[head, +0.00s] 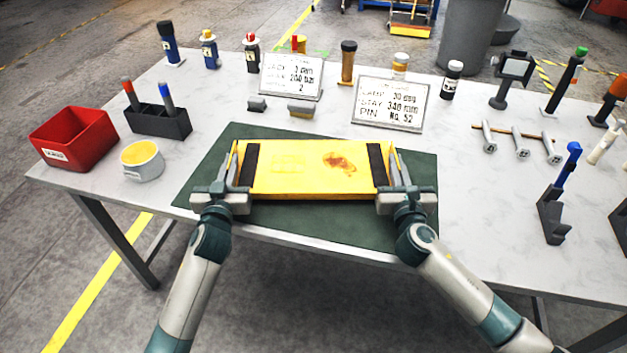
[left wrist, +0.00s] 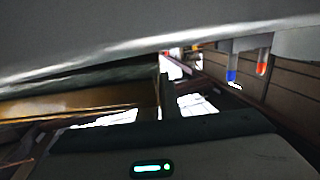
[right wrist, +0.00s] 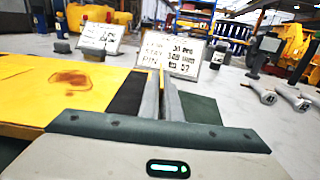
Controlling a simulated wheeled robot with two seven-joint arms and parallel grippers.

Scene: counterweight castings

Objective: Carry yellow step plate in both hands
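The yellow step plate (head: 310,170) is a wide, flat piece with black strips near both ends and a brown stain right of its middle. It is level over the dark green mat (head: 270,222); I cannot tell whether it touches the mat. My left gripper (head: 236,180) is at its left end, its fingers on either side of the upright yellow end piece. My right gripper (head: 392,180) is shut on the right end piece, whose thin yellow edge shows between the fingers in the right wrist view (right wrist: 161,85). The left wrist view is dark and partly blocked.
Two sign cards (head: 391,103) stand behind the mat, with small grey blocks (head: 301,108) nearby. A red bin (head: 73,138), a yellow-filled cup (head: 142,161) and a dark holder (head: 158,122) are left. Hammers (head: 520,143) and a blue-handled tool (head: 559,195) are right.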

